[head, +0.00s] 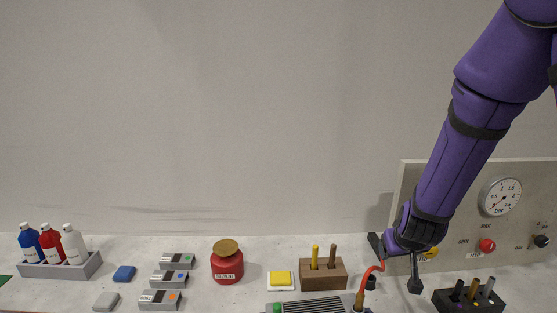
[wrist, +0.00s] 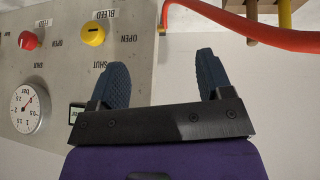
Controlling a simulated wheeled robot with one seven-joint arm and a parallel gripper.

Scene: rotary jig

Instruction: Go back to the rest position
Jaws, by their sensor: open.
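My gripper (head: 394,266) is at the right of the bench, pointing down, in front of the left part of a grey panel (head: 466,230). In the wrist view my gripper (wrist: 161,70) shows two dark blue finger pads set wide apart, with nothing between them. A yellow knob (wrist: 93,34) on the panel, near the word BLEED, lies beyond the left finger, apart from it. In the head view my gripper partly hides the yellow knob (head: 432,252).
The panel also bears a gauge (head: 500,197) and a red knob (head: 487,245). A red cable (head: 366,279) runs close left of my gripper. A wooden block (head: 323,273) with pegs and a dark holder (head: 468,300) stand nearby. The space above the bench's left and middle is clear.

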